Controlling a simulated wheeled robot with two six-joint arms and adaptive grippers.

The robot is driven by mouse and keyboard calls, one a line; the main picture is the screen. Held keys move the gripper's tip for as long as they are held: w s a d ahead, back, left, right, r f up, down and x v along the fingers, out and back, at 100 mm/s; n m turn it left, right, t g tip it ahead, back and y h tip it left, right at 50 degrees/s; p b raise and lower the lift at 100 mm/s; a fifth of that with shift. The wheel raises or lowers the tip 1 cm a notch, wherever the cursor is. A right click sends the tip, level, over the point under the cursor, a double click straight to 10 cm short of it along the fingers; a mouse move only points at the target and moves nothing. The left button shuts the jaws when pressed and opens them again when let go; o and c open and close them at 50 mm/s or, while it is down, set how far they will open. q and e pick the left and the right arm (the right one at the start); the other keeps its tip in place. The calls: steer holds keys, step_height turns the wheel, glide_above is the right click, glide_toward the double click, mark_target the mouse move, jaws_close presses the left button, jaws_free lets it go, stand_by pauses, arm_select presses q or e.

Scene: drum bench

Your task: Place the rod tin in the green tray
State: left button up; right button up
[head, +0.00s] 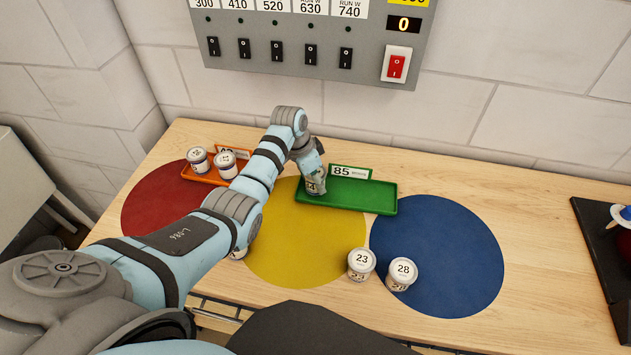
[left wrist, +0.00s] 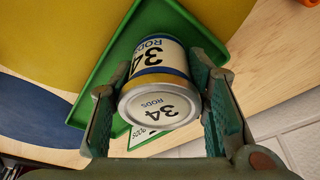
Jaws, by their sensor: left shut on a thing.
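The rod tin (left wrist: 158,72), a white tin with a yellow band and the label "34 RODS", is between the fingers of my left gripper (head: 316,180). In the head view the rod tin (head: 312,188) shows only in part below the gripper, at the left end of the green tray (head: 370,197). The green tray (left wrist: 108,62) lies behind the tin in the left wrist view. I cannot tell whether the tin touches the tray's floor. My left gripper is shut on the tin. My right gripper is not in view.
An orange tray (head: 192,176) with tins stands at the left. Tins 23 (head: 361,263) and 28 (head: 402,272) stand near the front edge. Another tin is mostly hidden behind my left arm. A switch panel (head: 300,45) is on the wall.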

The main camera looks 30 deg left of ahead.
arm_select(q)
steer(key=shift+w+f, duration=0.1)
steer(key=shift+f, duration=0.25)
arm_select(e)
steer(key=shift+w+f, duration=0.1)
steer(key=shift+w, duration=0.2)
arm_select(q)
steer(key=o, duration=1)
steer(key=shift+r, duration=0.3)
steer(key=p+v, duration=0.2)
steer(key=v, duration=0.9)
steer(key=shift+r, duration=0.3)
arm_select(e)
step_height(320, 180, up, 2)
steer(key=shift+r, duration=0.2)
